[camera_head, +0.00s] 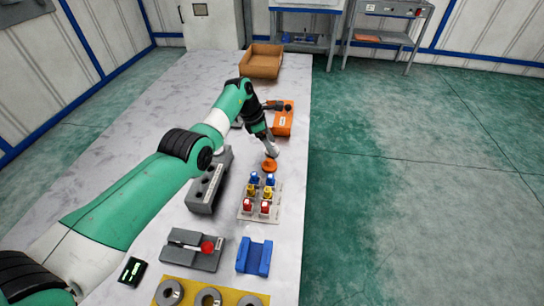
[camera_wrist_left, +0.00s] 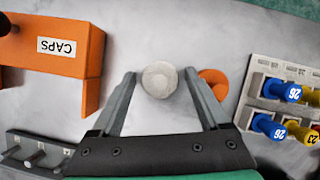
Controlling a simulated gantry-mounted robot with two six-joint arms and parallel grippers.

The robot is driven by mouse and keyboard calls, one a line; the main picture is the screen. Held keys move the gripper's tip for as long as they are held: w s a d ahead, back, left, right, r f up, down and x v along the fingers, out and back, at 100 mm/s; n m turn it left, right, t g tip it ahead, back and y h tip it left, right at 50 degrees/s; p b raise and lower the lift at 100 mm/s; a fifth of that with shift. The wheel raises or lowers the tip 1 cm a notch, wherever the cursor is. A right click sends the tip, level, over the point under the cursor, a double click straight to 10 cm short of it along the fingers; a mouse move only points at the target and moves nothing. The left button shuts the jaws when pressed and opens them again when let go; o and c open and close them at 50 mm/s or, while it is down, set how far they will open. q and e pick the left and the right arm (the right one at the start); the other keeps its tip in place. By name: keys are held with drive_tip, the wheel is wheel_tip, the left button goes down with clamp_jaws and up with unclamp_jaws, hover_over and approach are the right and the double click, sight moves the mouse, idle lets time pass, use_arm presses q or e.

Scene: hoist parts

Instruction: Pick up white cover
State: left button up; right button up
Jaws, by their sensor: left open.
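The white cover (camera_wrist_left: 160,79) is a small round, pale piece in the left wrist view. It lies between the two fingertips of my left gripper (camera_wrist_left: 160,76), with a gap visible on each side. My left gripper (camera_head: 271,152) is open and reaches down over the table in the head view, where the cover cannot be told apart clearly from the fingers. Its height relative to the fingertips is hard to tell. My right gripper is not in view.
An orange round piece (camera_wrist_left: 213,82) sits just outside the right finger. An orange box labelled CAPS (camera_wrist_left: 55,55) is on the left. A rack of numbered coloured pieces (camera_head: 246,211) stands close by. A grey block (camera_head: 208,182) and a brown tray (camera_head: 261,62) are also on the table.

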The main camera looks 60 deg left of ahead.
use_arm(q)
drive_tip(key=shift+w+f, duration=0.1)
drive_tip(key=shift+w, duration=0.05)
drive_tip(key=c, duration=1)
drive_tip(key=shift+c, duration=0.2)
drive_tip(key=shift+r+p, duration=0.45)
drive_tip(key=shift+p, duration=0.05)
drive_tip(key=p+v, duration=0.1)
drive_tip(key=p, duration=0.1)
drive_tip(key=p+v, duration=0.1)
drive_tip(key=v, duration=0.1)
drive_tip(key=d+p+v, duration=0.1)
drive_tip(key=p, duration=0.1)
drive_tip(key=shift+w+a+r+p, duration=0.15)
drive_tip(key=shift+r+p, duration=0.15)
drive_tip(key=shift+r, duration=0.2)
drive_tip(key=s+d+r+p, duration=0.5)
drive_tip(key=s+r+p, duration=0.2)
drive_tip(key=s+p, duration=0.5)
drive_tip(key=shift+r+p, duration=0.2)
drive_tip(key=shift+p, duration=0.8)
